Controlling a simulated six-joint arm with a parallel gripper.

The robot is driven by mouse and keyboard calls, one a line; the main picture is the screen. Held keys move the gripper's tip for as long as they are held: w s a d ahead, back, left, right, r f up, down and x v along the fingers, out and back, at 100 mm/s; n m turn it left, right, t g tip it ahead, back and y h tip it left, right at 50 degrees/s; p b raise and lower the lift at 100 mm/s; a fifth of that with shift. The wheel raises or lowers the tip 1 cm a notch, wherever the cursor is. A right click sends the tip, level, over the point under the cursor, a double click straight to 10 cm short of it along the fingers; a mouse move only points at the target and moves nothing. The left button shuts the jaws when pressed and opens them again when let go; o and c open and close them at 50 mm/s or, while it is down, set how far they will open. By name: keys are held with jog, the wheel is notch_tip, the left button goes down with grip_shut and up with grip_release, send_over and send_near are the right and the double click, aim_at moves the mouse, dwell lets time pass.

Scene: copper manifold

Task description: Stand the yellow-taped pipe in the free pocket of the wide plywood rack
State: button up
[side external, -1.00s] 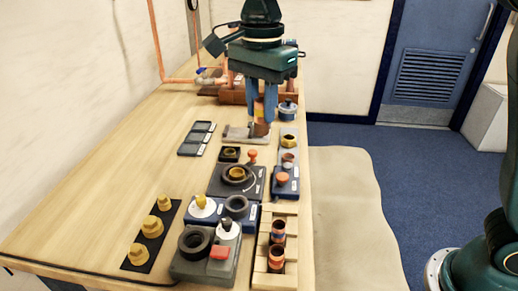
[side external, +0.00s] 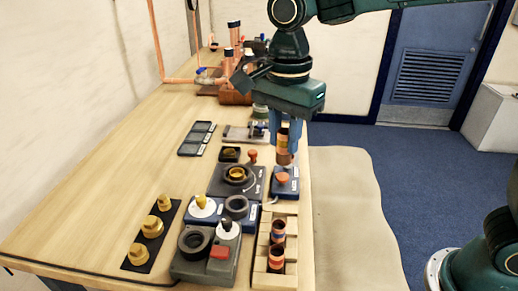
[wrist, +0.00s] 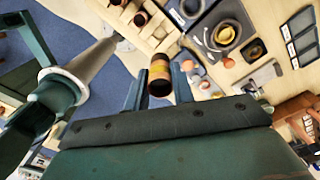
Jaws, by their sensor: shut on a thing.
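The gripper also shows in the wrist view (wrist: 158,84). The wide plywood rack (side external: 263,246) lies nearer the side camera, at the table's front right. Two banded pipes, a far one (side external: 278,230) and a near one (side external: 276,258), stand in it. The rack's end towards my gripper looks empty.
A blue block with an orange knob (side external: 284,181) stands just below the held pipe in the side view. A dark plate with a ring (side external: 236,180) and a grey unit with a red button (side external: 208,255) are left of the rack.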

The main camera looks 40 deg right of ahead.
aim_at(284, 158)
notch_tip(284, 158, down, 17)
jog(key=shift+f, duration=0.15)
dwell(0.8)
jog(key=shift+f, duration=0.15)
jog(key=o, duration=1)
notch_tip(284, 158, up, 11)
jog(key=shift+r, duration=0.65)
jog(key=shift+d, duration=0.1)
